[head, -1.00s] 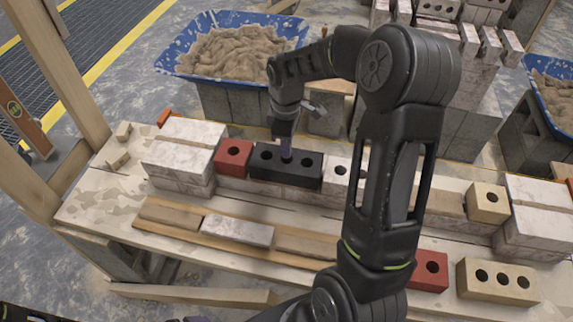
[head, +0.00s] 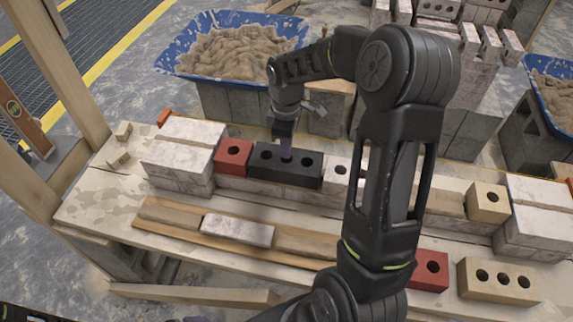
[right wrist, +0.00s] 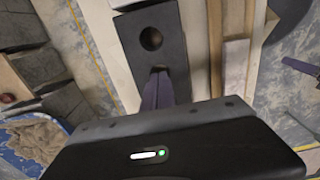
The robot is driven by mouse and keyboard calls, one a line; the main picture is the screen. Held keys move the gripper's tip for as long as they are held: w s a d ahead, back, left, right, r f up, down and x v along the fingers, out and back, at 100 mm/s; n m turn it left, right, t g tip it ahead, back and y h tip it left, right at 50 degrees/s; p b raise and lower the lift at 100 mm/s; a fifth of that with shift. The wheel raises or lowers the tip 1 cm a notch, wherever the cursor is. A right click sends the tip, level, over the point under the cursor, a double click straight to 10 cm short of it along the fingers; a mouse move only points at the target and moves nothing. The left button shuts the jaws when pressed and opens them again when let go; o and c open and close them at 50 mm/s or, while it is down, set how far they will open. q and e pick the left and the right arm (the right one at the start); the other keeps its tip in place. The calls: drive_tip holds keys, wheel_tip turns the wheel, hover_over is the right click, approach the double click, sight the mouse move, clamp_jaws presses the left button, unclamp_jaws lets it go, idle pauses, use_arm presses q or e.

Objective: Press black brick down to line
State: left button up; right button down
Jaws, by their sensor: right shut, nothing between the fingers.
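The black brick (head: 304,177) with round holes lies in the row on the wall, between a red brick (head: 233,157) and a pale brick (head: 337,178). It also shows in the right wrist view (right wrist: 131,62). My right gripper (head: 286,155) points down at the middle of its top, fingers shut together and empty. In the right wrist view the fingertips (right wrist: 159,74) are at the brick's top face and hide part of it. A thin yellow-orange line (right wrist: 91,47) runs along behind the brick.
Whitish block stacks stand at the left (head: 178,160) and right (head: 538,228) ends of the bench. Wooden strips (head: 168,215) lie in front of the wall. A red brick (head: 429,270) and a tan brick (head: 498,281) sit at front right. A blue mortar tub (head: 232,77) stands behind.

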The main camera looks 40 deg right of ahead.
drive_tip(key=shift+f+b, duration=0.35)
drive_tip(key=shift+f, duration=0.3)
drive_tip(key=shift+s+a+f, duration=0.15)
drive_tip(key=shift+s+f, duration=0.05)
drive_tip(key=shift+f, duration=0.35)
idle(1.9)
drive_tip(key=shift+w+r+p, duration=0.15)
drive_tip(key=shift+r+p, duration=1.6)
drive_tip(key=shift+r, duration=0.95)
